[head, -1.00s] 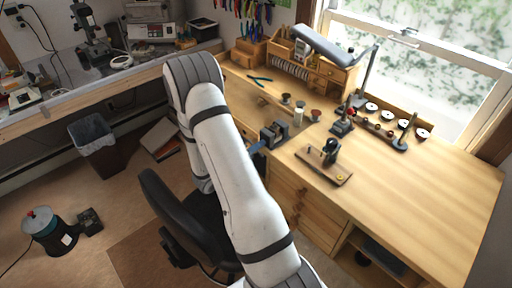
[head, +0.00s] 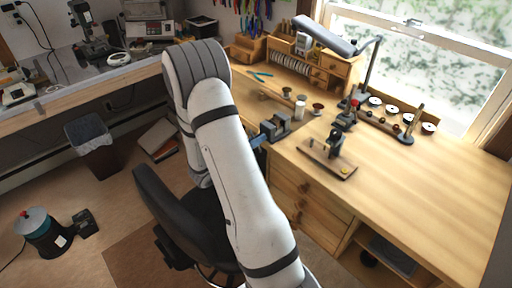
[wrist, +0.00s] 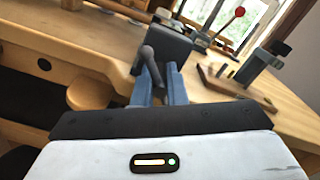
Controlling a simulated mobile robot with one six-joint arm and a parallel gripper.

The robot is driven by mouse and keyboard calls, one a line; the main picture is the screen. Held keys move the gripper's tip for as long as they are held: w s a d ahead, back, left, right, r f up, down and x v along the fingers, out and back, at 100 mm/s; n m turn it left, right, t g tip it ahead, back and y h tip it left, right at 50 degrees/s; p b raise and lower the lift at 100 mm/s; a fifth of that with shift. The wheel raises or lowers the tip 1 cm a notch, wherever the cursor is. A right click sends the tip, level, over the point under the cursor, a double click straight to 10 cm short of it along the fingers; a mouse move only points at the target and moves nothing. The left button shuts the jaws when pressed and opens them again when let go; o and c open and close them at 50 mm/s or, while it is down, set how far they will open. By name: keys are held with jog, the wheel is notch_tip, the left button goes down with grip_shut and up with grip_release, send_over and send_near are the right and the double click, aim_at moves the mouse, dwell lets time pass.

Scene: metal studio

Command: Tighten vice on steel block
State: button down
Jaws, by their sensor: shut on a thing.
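The dark grey vice (head: 275,127) is fixed at the front edge of the wooden bench, and its dark body (wrist: 167,50) is just ahead of my gripper in the wrist view. A grey handle bar (wrist: 148,57) with a rounded end stands tilted in front of it. My gripper (wrist: 160,82) has blue fingers, one on each side of the handle, shut on it. In the head view, a blue finger (head: 257,141) shows beside the vice, while my arm covers the rest of the gripper. I cannot make out the steel block in either view.
A small tool on a wooden base (head: 327,160) stands right of the vice. A white-capped jar (head: 300,104) and small pots are behind it. A lamp and spool rack (head: 402,129) stand near the window. The right bench top is clear. A black chair (head: 180,215) is below my arm.

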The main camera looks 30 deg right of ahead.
jog(key=m+b, duration=0.3)
jog(key=b, duration=0.1)
jog(key=shift+f+m, duration=0.35)
jog(key=shift+m, duration=0.05)
jog(key=m+b, duration=0.3)
jog(key=b, duration=0.2)
jog(key=shift+m, duration=0.3)
jog(key=m+b, duration=0.3)
jog(key=b, duration=0.2)
jog(key=shift+m, duration=0.4)
jog(key=m+b, duration=0.3)
jog(key=b, duration=0.3)
jog(key=shift+f+m, duration=0.15)
jog(key=shift+m, duration=0.15)
jog(key=m+b, duration=0.4)
jog(key=b, duration=0.4)
jog(key=m+b, duration=0.5)
jog(key=b, duration=0.3)
jog(key=shift+f, duration=0.1)
jog(key=m+b, duration=0.3)
jog(key=b, duration=0.2)
jog(key=m+b, duration=0.2)
jog(key=b, duration=0.1)
jog(key=shift+r, duration=0.3)
jog(key=shift+r+m+b, duration=0.1)
jog(key=shift+m+b, duration=0.2)
jog(key=shift+b, duration=0.05)
